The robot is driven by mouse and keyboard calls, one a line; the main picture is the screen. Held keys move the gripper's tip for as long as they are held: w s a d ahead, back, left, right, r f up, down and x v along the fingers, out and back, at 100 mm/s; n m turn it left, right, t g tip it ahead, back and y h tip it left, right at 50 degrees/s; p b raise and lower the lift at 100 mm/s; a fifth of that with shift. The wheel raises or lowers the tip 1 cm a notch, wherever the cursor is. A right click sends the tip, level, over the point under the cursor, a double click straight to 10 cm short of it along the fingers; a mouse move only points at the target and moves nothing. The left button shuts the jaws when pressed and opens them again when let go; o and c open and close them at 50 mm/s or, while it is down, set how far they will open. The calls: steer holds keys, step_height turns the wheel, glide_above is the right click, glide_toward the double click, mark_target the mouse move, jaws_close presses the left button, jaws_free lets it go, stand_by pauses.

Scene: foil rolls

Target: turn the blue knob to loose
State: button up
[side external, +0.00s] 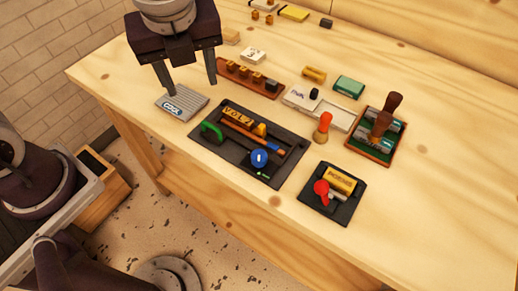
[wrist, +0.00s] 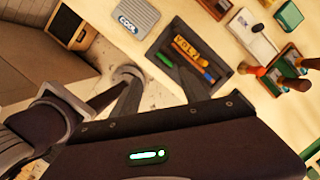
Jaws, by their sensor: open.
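The blue knob (side external: 259,158) sits on the front right part of a dark tray (side external: 208,145) in the side external view. It has a white mark on top, and a small green mark lies on the tray just in front of it. My gripper (side external: 188,84) is open and empty, above the table to the upper left of the tray, well apart from the knob. In the wrist view the tray (wrist: 224,70) shows beyond the gripper's dark housing. A small blue patch there may be the knob; I cannot tell how it is turned.
A grey "COOL" pad (side external: 181,103) lies below my gripper. A smaller dark base with a red knob (side external: 321,188) and an orange stamp (side external: 323,127) stand to the right.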

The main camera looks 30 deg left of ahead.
mark_target(259, 155)
steer(key=w+d+f+m, duration=0.1)
steer(key=d+f+m, duration=0.1)
steer(key=d+m, duration=0.1)
steer(key=w+d+f+m+g+h, duration=0.1)
steer(key=d+f+m, duration=0.2)
steer(key=d+m, duration=0.1)
steer(key=d+f+m+g+h, duration=0.1)
steer(key=d+f+m, duration=0.2)
steer(key=m, duration=0.3)
steer(key=shift+w+d+f, duration=0.2)
steer(key=shift+w+d, duration=0.2)
steer(key=shift+d, duration=0.3)
steer(key=shift+m, duration=0.3)
step_height(259, 155, down, 7)
steer(key=shift+d+f, duration=0.1)
jaws_close()
